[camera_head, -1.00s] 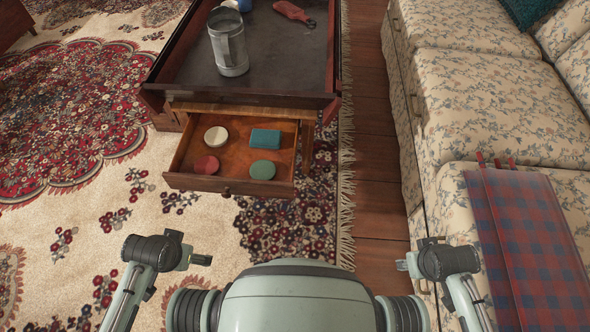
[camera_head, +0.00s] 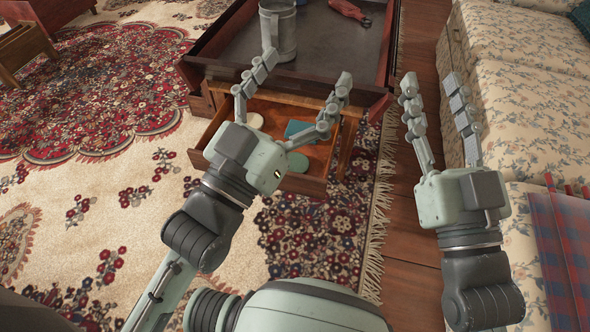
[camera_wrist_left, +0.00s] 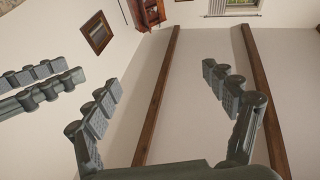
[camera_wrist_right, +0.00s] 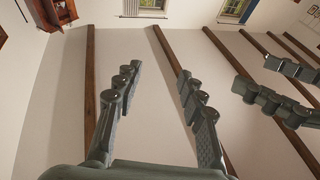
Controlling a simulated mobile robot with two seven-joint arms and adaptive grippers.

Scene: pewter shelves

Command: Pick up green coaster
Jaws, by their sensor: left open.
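The green coaster (camera_head: 297,162) is round and lies in the open drawer (camera_head: 300,184) of the low table, near its front right. My left gripper partly covers it in the head view. My left gripper (camera_head: 293,84) is open and empty, raised in front of the drawer; its fingers also show in the left wrist view (camera_wrist_left: 160,85). My right gripper (camera_head: 432,84) is open and empty, to the right of the table beside the sofa; its fingers also show in the right wrist view (camera_wrist_right: 157,85). Neither wrist view shows the coaster.
A white round coaster (camera_head: 254,121) and a teal block (camera_head: 297,128) lie in the drawer. A metal mug (camera_head: 279,35) and a red object (camera_head: 348,11) are on the tabletop. The sofa (camera_head: 520,100) stands at right; open rug (camera_head: 110,220) lies at left.

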